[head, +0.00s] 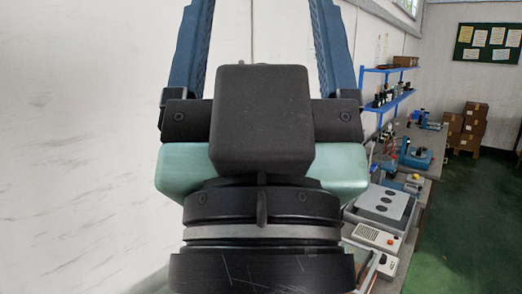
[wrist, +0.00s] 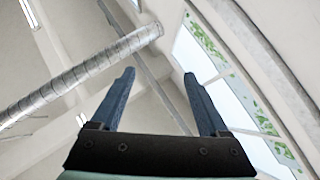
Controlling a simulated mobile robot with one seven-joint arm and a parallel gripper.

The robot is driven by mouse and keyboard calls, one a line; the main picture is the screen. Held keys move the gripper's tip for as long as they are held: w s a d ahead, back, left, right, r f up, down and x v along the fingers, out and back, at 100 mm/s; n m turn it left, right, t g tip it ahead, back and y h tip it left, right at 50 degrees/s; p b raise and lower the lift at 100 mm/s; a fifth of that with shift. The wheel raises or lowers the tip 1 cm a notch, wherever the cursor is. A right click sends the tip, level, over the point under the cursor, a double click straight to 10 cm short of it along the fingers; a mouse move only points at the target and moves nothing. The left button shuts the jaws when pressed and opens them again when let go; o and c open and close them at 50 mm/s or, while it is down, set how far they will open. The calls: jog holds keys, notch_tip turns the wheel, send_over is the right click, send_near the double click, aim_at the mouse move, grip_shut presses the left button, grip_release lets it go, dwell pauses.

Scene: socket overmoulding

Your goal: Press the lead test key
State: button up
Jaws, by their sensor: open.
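My gripper (head: 263,8) points upward, close in front of the head camera, with its two blue fingers spread and nothing between them. In the wrist view my gripper (wrist: 159,75) is also open and empty, pointing at the ceiling. A white device (head: 377,237) with a dark grille and a small reddish spot stands on the bench at the right in the head view. Part of a similar pale device (head: 385,265) shows nearer, partly hidden by my arm. I cannot make out which part is the lead test key. My gripper is well away from both.
The long bench (head: 424,165) runs along the wall, with a grey box with round dark tops (head: 382,206) and blue tools (head: 414,153). Blue shelves (head: 388,103) hang above. Cartons (head: 468,125) stand at the back. Green floor (head: 460,230) is clear at right. The wrist view shows a ceiling duct (wrist: 80,75) and a window (wrist: 205,65).

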grip_shut()
dwell(1.4)
